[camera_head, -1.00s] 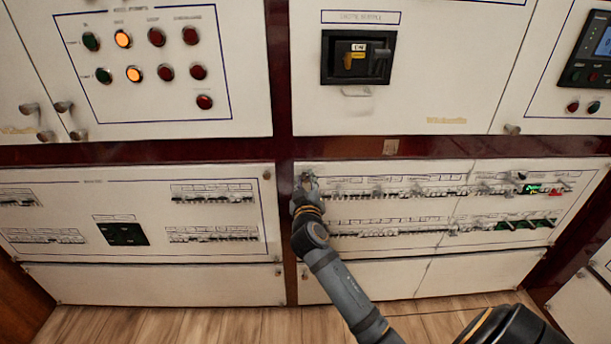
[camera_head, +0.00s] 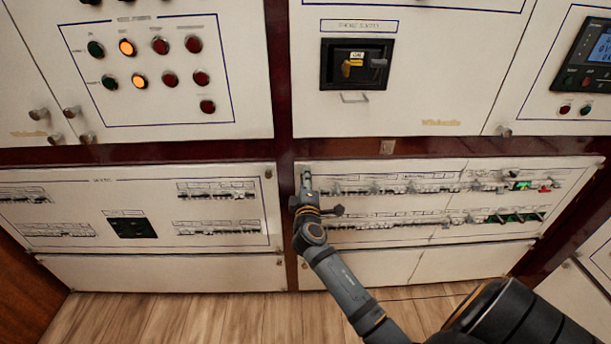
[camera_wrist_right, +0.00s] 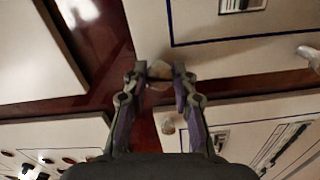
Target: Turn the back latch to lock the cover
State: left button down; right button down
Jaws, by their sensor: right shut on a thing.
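The lower right breaker cover (camera_head: 400,228) is a white panel with rows of breakers, and it looks closed. My right gripper (camera_head: 306,172) is at its upper left corner, and its fingers hide most of the latch there in the head view. In the right wrist view, my right gripper (camera_wrist_right: 160,74) is shut on a small pale metal latch (camera_wrist_right: 159,72), with a fingertip on each side. The latch's exact angle is too small to tell. My left gripper is not in view.
Another knob (camera_wrist_right: 168,127) shows near the fingers in the wrist view. The lower left breaker panel (camera_head: 150,232) is beside a dark red post (camera_head: 283,120). A switch panel with a yellow handle (camera_head: 351,65) is above. The wooden floor (camera_head: 200,315) is clear.

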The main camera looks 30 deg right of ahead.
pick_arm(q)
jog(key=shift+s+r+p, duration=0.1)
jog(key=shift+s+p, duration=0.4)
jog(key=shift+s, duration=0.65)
pick_arm(e)
jog(key=shift+n, duration=1)
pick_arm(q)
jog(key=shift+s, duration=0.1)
pick_arm(e)
jog(key=c, duration=1.1)
grip_release()
jog(key=shift+o, duration=0.2)
jog(key=v, duration=1.2)
